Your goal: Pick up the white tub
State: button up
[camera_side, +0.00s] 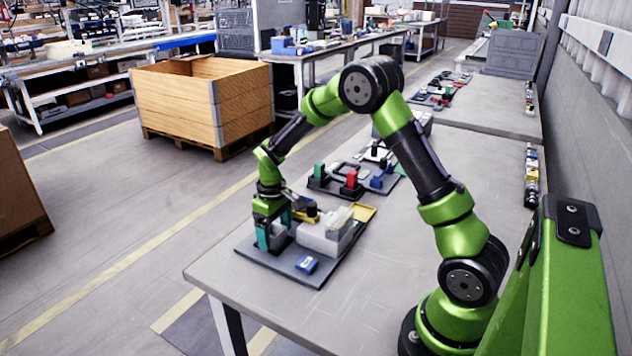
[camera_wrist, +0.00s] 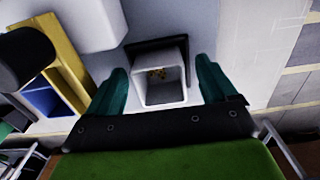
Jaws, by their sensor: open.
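The white tub (camera_wrist: 160,94) is a small square open container with some small brownish pieces inside. In the wrist view it lies between the two teal fingers of my gripper (camera_wrist: 163,88), with a gap on each side. In the side view my gripper (camera_side: 270,238) is low over the left part of a grey board on the table, fingers pointing down. There the tub (camera_side: 278,238) is mostly hidden by the fingers.
A larger white-grey box (camera_side: 322,238) stands right beside my gripper. A small blue box (camera_side: 306,265) lies on the grey board (camera_side: 287,277) in front. A yellow tray (camera_side: 362,212) is behind. Another board with red and green parts (camera_side: 352,182) is farther back. The front table area is clear.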

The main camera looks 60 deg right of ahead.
jog(key=shift+f, duration=0.3)
jog(key=c, duration=1)
